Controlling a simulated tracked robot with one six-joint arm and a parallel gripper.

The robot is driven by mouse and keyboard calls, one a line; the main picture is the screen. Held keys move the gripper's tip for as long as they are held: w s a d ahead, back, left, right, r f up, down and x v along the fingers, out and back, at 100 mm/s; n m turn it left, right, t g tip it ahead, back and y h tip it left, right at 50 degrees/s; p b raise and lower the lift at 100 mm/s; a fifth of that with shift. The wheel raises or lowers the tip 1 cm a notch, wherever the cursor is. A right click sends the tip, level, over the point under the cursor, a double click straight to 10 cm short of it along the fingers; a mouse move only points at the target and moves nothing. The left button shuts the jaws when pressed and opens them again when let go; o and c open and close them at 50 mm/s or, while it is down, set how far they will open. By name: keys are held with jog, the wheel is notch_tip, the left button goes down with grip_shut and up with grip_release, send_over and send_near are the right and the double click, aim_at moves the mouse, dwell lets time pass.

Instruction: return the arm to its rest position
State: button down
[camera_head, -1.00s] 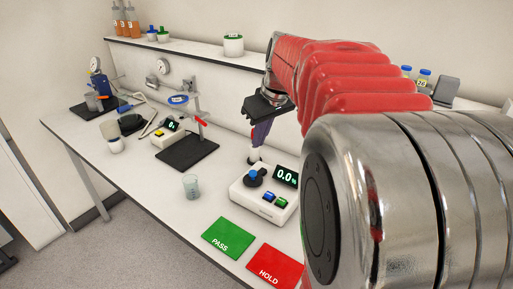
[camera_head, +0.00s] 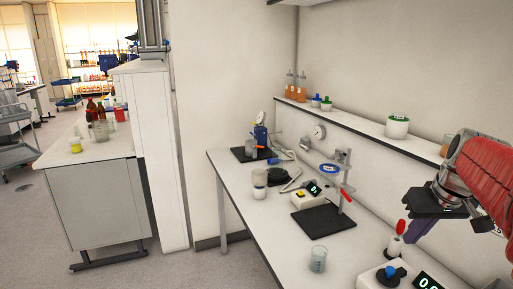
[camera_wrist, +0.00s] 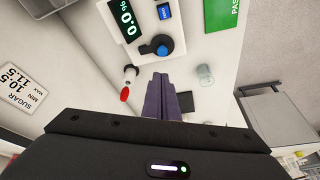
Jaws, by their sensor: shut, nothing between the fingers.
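My gripper (camera_head: 412,238) is at the right edge of the camera_head view, at the end of my red-sleeved arm, hanging above the back of the bench. In the camera_wrist view its two purple fingers (camera_wrist: 161,78) lie together with nothing between them. My arm is bent and raised; most of it is cut off by the right edge of the camera_head view. The fingers are close to a small white item with a red top (camera_head: 396,242) and to the meter with a digital display (camera_head: 375,279).
The bench (camera_head: 262,222) carries a glass beaker (camera_head: 318,259), a black-based stand (camera_head: 323,220) and a blue instrument (camera_head: 261,136). A wall shelf (camera_head: 350,122) holds bottles and a white tub (camera_head: 397,127). A green PASS card (camera_wrist: 222,28) shows in the camera_wrist view. Open floor (camera_head: 215,268) lies left of the bench.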

jog(key=s+a+f, duration=0.3)
jog(key=s+a, duration=0.5)
jog(key=a, duration=0.3)
jog(key=s+a+f+n+t, duration=0.1)
jog(key=s+a+f, duration=0.3)
jog(key=s+a, duration=0.4)
jog(key=shift+a+f, duration=0.2)
jog(key=shift+a, duration=1.75)
jog(key=shift+s, duration=0.1)
